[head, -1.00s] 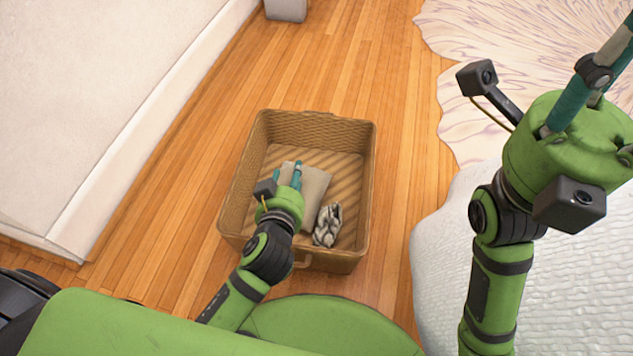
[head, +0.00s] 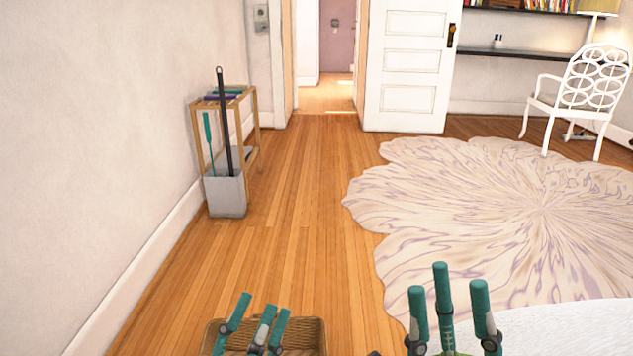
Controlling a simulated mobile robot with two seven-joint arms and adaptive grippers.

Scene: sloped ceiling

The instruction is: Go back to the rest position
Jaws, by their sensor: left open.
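My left gripper (head: 259,315) shows at the bottom of the head view, left of centre. Its teal fingers are spread apart, open, and nothing shows between them. It is in front of the wicker basket (head: 313,330) in the picture; I cannot tell its height over it. My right gripper (head: 447,296) points up at the bottom right, its teal fingers apart, open and empty. Both arms are mostly below the picture's edge. The basket's contents are hidden.
A wooden rack (head: 252,132) and a grey bin (head: 225,195) with long-handled tools stand along the left wall. A pale petal-shaped rug (head: 500,210) covers the right floor. A white chair (head: 590,90) stands far right. Wooden floor is clear toward the doorway.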

